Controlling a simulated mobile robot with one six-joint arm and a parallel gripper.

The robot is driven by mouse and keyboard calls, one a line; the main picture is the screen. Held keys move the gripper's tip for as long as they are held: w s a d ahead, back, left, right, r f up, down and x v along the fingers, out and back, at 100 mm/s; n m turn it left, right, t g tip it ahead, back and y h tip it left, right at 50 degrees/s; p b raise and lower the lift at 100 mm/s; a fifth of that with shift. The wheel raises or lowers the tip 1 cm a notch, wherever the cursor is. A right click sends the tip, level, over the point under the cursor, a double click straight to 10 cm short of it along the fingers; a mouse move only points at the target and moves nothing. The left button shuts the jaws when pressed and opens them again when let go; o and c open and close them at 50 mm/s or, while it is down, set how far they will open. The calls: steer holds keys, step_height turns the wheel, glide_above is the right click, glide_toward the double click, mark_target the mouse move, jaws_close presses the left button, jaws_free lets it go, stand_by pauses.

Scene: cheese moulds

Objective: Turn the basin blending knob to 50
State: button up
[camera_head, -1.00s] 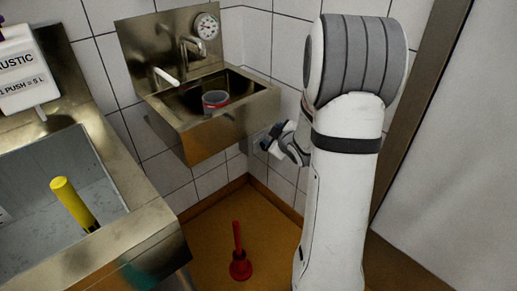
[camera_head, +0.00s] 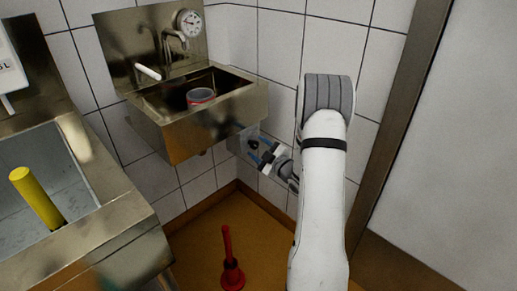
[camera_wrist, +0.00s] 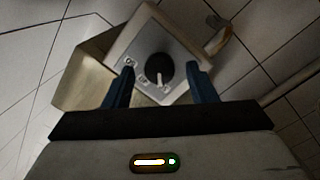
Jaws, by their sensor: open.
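The blending knob (camera_wrist: 158,68) is a round black dial with a pale pointer on a light square plate (camera_wrist: 176,38) in the wrist view. Its scale marks are too small to read. In the head view a small dark knob (camera_head: 253,144) shows on a box on the tiled wall, below and right of the basin (camera_head: 225,108). My gripper (camera_head: 264,153) is open in front of this box. In the wrist view its two blue fingers (camera_wrist: 161,80) stand either side of the knob, with gaps to it. I cannot tell how far the fingertips are from the plate.
A dial gauge (camera_head: 189,23) and a tap (camera_head: 174,38) are above the basin, which holds a red and grey cup (camera_head: 200,97). A red plunger (camera_head: 231,270) stands on the floor. A steel sink (camera_head: 118,237) with a yellow-handled tool (camera_head: 36,195) is at left.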

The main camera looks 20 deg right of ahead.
steer(key=shift+w+a, duration=0.15)
steer(key=shift+w, duration=0.45)
steer(key=c, duration=1)
steer(key=shift+o, duration=0.2)
